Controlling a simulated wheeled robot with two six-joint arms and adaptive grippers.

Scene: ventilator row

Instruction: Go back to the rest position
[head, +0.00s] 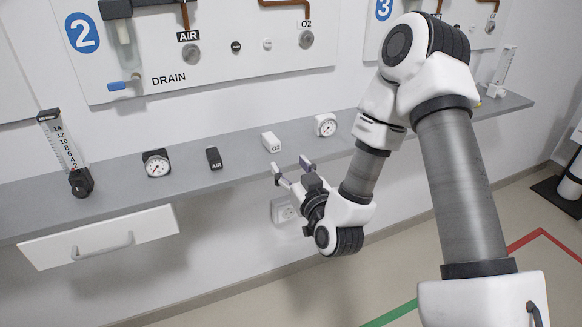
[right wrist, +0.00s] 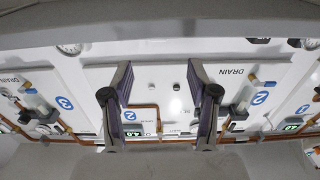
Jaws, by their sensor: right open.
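My right gripper (head: 291,166) is in front of the grey shelf's front edge, just below the white O2 block (head: 271,142). Its two fingers are spread apart with nothing between them. In the right wrist view the fingers (right wrist: 160,118) also stand wide apart and empty, with the wall panels behind them, shown upside down. My left gripper is in neither view.
The shelf (head: 120,180) holds a flowmeter (head: 70,160), a dark-framed gauge (head: 156,163), a black AIR block (head: 214,158) and a white gauge (head: 325,125). Panel 2 (head: 215,75) hangs above. A drawer (head: 100,236) juts below. Open floor lies at the lower right.

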